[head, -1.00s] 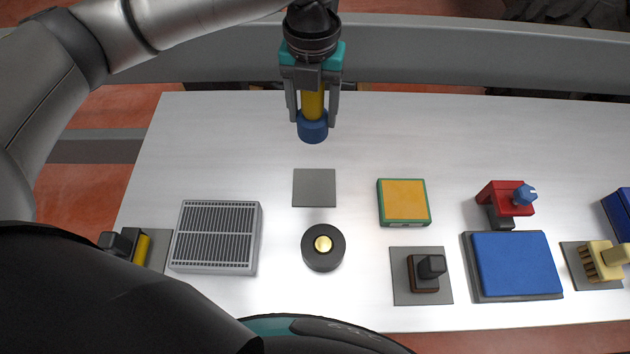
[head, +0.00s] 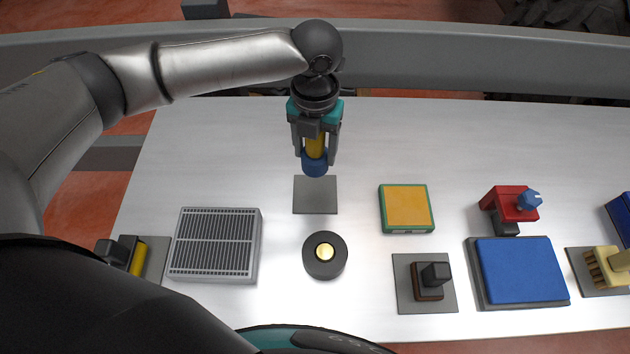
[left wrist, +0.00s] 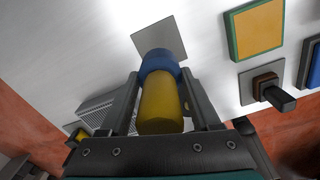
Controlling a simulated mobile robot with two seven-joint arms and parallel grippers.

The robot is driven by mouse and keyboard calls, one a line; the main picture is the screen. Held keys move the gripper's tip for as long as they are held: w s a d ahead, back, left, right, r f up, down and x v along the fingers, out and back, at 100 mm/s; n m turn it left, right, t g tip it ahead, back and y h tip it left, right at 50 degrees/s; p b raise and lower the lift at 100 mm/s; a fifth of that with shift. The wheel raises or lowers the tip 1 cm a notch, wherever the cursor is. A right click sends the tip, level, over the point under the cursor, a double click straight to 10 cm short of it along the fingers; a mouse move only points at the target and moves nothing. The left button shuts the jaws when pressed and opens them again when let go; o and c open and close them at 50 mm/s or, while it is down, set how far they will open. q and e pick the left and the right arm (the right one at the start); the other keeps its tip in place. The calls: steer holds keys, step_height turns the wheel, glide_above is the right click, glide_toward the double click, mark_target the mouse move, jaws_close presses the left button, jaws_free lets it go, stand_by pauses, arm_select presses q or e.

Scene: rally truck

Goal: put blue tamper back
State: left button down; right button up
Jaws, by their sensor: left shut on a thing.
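The blue tamper (head: 314,165) has a yellow handle and a blue head. My left gripper (head: 316,155) is shut on its yellow handle, with the blue head pointing down. In the head view the head overlaps the back edge of a bare grey square pad (head: 316,196); how high it is above the pad is hard to tell. In the left wrist view the tamper (left wrist: 160,95) lies between the two fingers, and the grey pad (left wrist: 160,38) shows past the blue head. My right gripper is not in view.
A black round piece with a brass centre (head: 324,256) stands in front of the pad. A grey slotted box (head: 216,245) is at left, an orange-topped green block (head: 406,208) at right. A brown block with a black knob (head: 432,280) and a blue slab (head: 518,272) lie further right.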

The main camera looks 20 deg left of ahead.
mark_target(319, 140)
arm_select(q)
step_height(319, 140, down, 7)
steer(key=shift+b, duration=0.5)
steer(key=shift+f, duration=1.8)
steer(key=shift+c, duration=0.5)
jaws_free()
steer(key=shift+f+b, duration=0.35)
steer(key=shift+b, duration=0.15)
steer(key=r+p, duration=0.1)
steer(key=r, duration=0.3)
steer(key=r+p, duration=0.1)
steer(key=r, duration=0.9)
steer(key=shift+d+r+p, duration=0.25)
steer(key=shift+d+p, duration=0.1)
steer(key=shift+p, duration=0.05)
steer(key=shift+r, duration=0.5)
